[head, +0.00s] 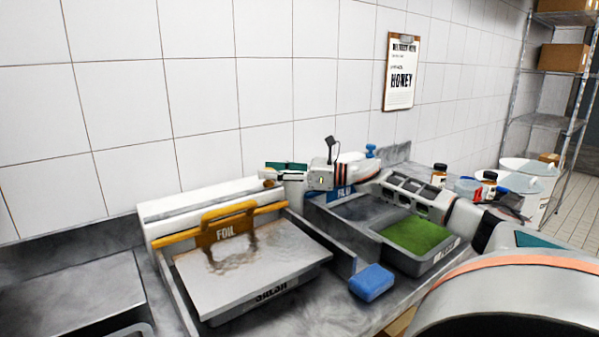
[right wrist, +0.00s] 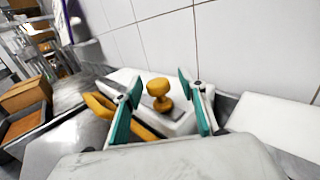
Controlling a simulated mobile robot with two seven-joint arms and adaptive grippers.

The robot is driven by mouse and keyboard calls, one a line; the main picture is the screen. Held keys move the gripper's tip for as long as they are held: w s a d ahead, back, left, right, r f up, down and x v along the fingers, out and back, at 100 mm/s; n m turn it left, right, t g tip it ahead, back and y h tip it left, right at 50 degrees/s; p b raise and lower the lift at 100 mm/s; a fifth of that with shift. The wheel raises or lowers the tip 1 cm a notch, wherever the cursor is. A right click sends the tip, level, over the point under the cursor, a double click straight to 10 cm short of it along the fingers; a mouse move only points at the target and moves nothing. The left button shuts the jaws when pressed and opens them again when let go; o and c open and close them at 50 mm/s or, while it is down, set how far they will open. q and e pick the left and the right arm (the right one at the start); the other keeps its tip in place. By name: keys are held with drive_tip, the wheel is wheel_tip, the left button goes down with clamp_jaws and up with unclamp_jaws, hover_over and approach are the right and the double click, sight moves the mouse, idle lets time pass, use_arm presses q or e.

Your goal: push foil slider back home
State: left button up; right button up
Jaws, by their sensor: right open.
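The foil dispenser (head: 181,206) is a white housing at the back of the counter, with a yellow FOIL plate (head: 226,230) and a yellow bar. The foil slider's round yellow knob (right wrist: 158,88) shows in the right wrist view, and a small part of it (head: 267,184) shows in the head view at the bar's right end. My right gripper (head: 276,172) is open there; in the right wrist view its teal fingers (right wrist: 162,96) stand on either side of the knob. Contact cannot be told. My left gripper is not in view.
A foil sheet (head: 240,262) covers a pan labelled SALSA (head: 275,294) in front of the dispenser. A FILM label (head: 341,195) and a pan of green food (head: 418,234) are to the right. A blue sponge (head: 371,281) lies in front. The tiled wall is close behind.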

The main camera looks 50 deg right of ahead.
drive_tip(key=v, duration=1.1)
idle(0.3)
drive_tip(key=shift+s+d, duration=0.1)
drive_tip(key=shift+d, duration=0.05)
idle(0.4)
